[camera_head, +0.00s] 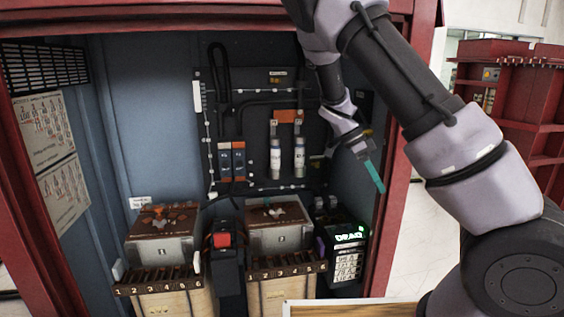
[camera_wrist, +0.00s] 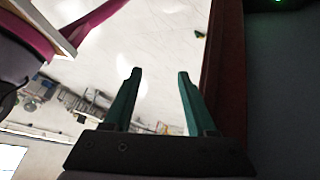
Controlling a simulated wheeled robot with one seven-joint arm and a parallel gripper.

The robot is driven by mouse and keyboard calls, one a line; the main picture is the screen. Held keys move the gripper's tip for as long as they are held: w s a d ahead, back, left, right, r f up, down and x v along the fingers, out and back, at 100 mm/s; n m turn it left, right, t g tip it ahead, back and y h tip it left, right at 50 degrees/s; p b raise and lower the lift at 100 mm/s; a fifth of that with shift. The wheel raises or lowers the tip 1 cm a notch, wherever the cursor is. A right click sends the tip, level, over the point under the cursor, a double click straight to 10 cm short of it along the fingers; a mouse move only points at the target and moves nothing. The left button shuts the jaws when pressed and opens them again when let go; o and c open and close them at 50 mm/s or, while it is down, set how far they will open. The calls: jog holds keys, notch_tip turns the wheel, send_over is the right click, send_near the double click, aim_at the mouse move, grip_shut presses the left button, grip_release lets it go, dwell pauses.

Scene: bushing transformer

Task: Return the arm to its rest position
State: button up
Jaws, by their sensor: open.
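My arm (camera_head: 400,80) reaches in from the right in the head view and bends down in front of the open cabinet. My gripper (camera_head: 376,182) hangs at the cabinet's right side, with its green fingers pointing down and right. In the wrist view my gripper (camera_wrist: 156,75) shows two green fingers spread apart with nothing between them. The gripper is open, empty and touches nothing that I can see.
The red cabinet's right post (camera_head: 398,190) stands close to my gripper. Inside are the back panel (camera_head: 255,110), two boxes on wooden crates, a red-topped device (camera_head: 221,240) and a black box with green lettering (camera_head: 345,250). A board edge (camera_head: 350,309) lies at the bottom.

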jog(key=s+r+n+t+y, duration=0.4)
jog(key=s+r+n, duration=0.4)
jog(key=r, duration=0.3)
jog(key=s+a+r+n+t+y, duration=0.1)
jog(key=s+r+n+t+y, duration=0.3)
jog(key=s+r+n+t, duration=0.3)
notch_tip(320, 180, up, 6)
jog(key=shift+s+a+f+n, duration=0.25)
jog(key=shift+s+n, duration=0.25)
jog(key=shift+s, duration=0.35)
